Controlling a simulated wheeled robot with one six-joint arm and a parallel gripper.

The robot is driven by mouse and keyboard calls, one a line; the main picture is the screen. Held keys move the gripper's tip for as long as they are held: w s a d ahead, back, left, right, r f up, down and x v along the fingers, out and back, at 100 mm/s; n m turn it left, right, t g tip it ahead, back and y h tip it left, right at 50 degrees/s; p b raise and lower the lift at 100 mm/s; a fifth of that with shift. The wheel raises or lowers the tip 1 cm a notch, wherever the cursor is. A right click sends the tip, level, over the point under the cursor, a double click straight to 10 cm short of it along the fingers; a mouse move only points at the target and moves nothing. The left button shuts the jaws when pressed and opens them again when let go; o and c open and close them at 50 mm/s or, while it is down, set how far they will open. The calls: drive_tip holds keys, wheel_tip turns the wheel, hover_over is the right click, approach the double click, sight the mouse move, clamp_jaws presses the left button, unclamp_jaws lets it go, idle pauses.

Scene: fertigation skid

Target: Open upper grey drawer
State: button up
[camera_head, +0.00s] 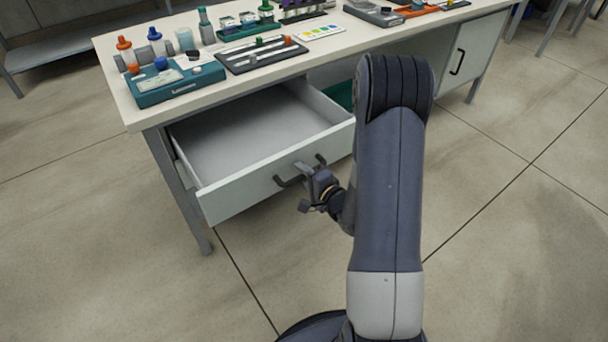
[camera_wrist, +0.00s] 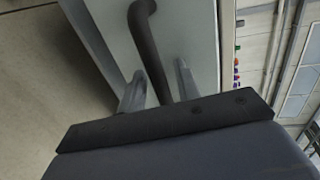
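The upper grey drawer (camera_head: 262,172) stands pulled well out from under the bench in the head view, and its inside looks empty. Its front carries a dark bar handle (camera_head: 288,182). My gripper (camera_head: 306,172) is at this handle, near the middle of the drawer front. In the wrist view, the handle (camera_wrist: 148,45) runs between the two grey fingers of my gripper (camera_wrist: 160,85). The fingers are apart, one on each side of the bar, with a visible gap on the right side. Contact on the left side is hard to tell.
The bench top (camera_head: 130,105) holds a teal case (camera_head: 175,82), a dark tray (camera_head: 262,54), bottles and other small items. A cabinet door (camera_head: 470,55) with a dark handle is at the right. A bench leg (camera_head: 180,190) stands left of the drawer. Floor around is clear.

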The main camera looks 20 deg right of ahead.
drive_tip(key=p+v, duration=0.1)
drive_tip(key=v, duration=0.9)
drive_tip(key=shift+s, duration=0.4)
drive_tip(key=shift+d, duration=0.1)
drive_tip(key=b+x, duration=0.1)
drive_tip(key=x, duration=1)
drive_tip(key=shift+w+r, duration=0.1)
